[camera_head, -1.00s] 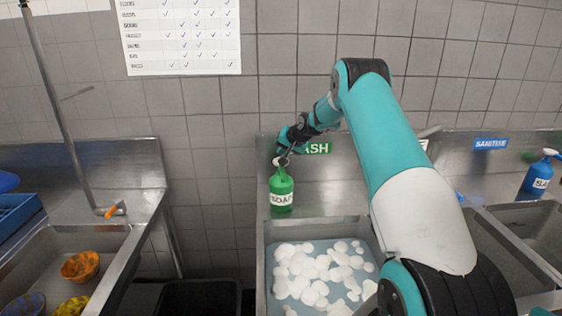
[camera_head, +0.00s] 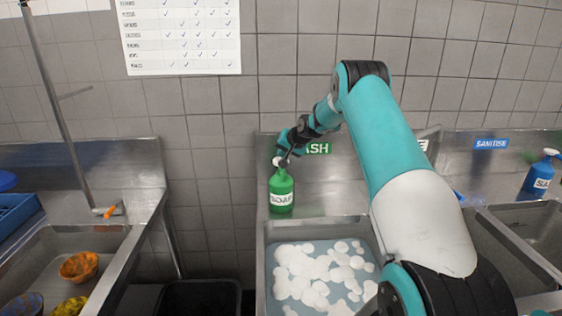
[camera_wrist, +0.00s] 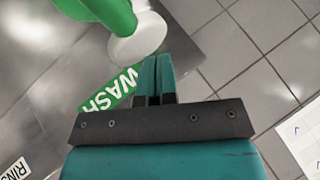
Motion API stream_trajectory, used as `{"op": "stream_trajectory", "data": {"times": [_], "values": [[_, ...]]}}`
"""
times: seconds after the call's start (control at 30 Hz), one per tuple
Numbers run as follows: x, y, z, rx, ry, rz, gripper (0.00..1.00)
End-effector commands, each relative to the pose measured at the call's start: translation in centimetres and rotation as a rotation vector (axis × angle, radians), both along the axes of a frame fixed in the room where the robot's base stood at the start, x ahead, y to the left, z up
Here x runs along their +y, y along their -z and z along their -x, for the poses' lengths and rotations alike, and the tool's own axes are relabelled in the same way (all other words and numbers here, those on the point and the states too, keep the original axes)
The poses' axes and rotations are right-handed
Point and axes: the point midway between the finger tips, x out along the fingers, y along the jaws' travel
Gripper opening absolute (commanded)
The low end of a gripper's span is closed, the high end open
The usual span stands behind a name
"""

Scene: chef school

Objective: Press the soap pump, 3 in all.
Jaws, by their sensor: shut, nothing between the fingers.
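The green soap bottle (camera_head: 281,192) stands upright on the ledge behind the wash sink, with a white SOAP label facing the head camera. Its white pump head (camera_head: 279,161) is on top. In the wrist view the pump head (camera_wrist: 138,40) is a white disc on the green neck (camera_wrist: 105,12). My gripper (camera_head: 288,158) is shut and empty, right at the pump head. In the wrist view its closed fingertips (camera_wrist: 158,62) lie beside and below the disc's edge. I cannot tell whether they touch it.
The wash sink (camera_head: 262,270) holds foamy water in front of the bottle. A green WASH sign (camera_head: 319,148) is on the backsplash behind. A blue sanitiser bottle (camera_head: 538,177) stands far right. A dish sink (camera_head: 75,244) with bowls is at left.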

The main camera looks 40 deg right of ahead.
Motion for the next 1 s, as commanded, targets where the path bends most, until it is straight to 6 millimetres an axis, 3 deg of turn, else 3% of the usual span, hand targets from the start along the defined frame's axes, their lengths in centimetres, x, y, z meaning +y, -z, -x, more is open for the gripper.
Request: {"op": "stream_trajectory", "data": {"times": [1.0], "values": [[0.0, 1.4, 0.0, 0.002, -0.001, -0.001, 0.00]]}}
